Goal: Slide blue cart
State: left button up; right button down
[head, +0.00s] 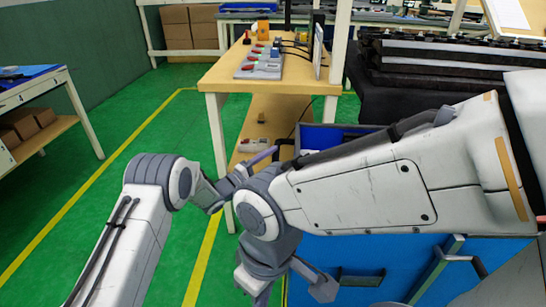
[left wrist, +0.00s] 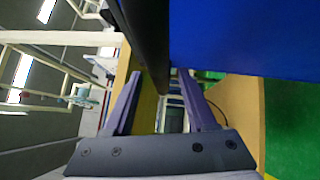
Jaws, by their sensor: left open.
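The blue cart shows as a blue upper part (head: 318,137) and a large blue side panel (head: 345,258). My right arm hides its middle. In the left wrist view its blue wall (left wrist: 245,40) fills the upper right. A dark bar (left wrist: 148,35) runs along that wall and comes down between the open fingers of my left gripper (left wrist: 158,92). I cannot tell whether they touch it. In the head view my left gripper (head: 272,158) is at the cart's left upper corner. My right gripper (head: 287,287) hangs with fingers apart before the blue panel, apparently empty.
A wooden workbench (head: 225,78) with small devices stands behind the cart on the left. Dark stacked bars (head: 450,55) lie at the back right. Another table (head: 35,85) is at far left. Green floor (head: 125,105) with yellow lines is clear on the left.

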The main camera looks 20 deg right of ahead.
pick_arm(q)
jog(key=p+v, duration=0.1)
jog(key=v, duration=0.8)
jog(key=shift+a, duration=0.1)
